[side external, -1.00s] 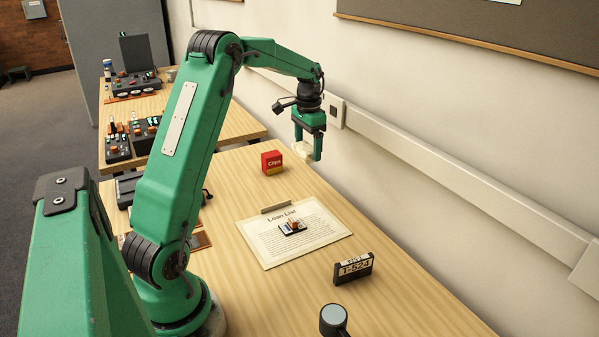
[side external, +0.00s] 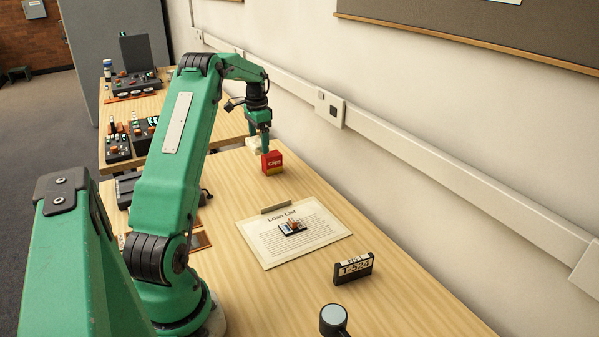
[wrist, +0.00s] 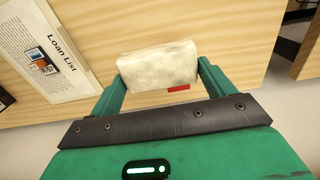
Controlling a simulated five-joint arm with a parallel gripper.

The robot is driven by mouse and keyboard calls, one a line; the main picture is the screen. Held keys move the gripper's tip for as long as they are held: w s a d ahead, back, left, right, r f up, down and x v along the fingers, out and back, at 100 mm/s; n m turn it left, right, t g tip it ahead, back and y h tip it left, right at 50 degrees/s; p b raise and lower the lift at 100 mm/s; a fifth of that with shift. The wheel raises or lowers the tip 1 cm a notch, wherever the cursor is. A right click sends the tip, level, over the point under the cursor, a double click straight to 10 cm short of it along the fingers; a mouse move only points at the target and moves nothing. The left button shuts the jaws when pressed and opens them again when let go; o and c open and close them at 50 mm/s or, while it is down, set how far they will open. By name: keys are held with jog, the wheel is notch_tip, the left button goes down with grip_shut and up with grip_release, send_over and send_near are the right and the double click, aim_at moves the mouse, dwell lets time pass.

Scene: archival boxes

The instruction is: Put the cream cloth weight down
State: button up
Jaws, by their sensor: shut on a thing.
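My gripper (side external: 257,140) is shut on the cream cloth weight (side external: 252,143) and holds it above the far end of the wooden table (side external: 300,185). In the wrist view the cream cloth weight (wrist: 158,66) sits between the two green fingers of my gripper (wrist: 157,80). In the side view part of the weight is hidden by a finger. The red Clips box (side external: 272,161) is close to the gripper in the side view, and a red patch (wrist: 178,88) shows just past the weight in the wrist view.
A Loan List sheet (side external: 265,240) lies on the table with a small object (side external: 292,227) on it. A black T-524 block (side external: 353,268) stands nearer the camera. The wall is along the right side. A second table (side external: 180,97) with devices stands behind. Bare wood lies between box and sheet.

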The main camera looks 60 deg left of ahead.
send_over(236, 169)
notch_tip(236, 169, down, 7)
jog(key=shift+a+r, duration=0.1)
jog(key=shift+f, duration=2)
jog(key=shift+f, duration=0.1)
jog(key=o, duration=1.3)
jog(key=shift+f, duration=0.1)
notch_tip(236, 169, up, 12)
jog(key=shift+r, duration=0.2)
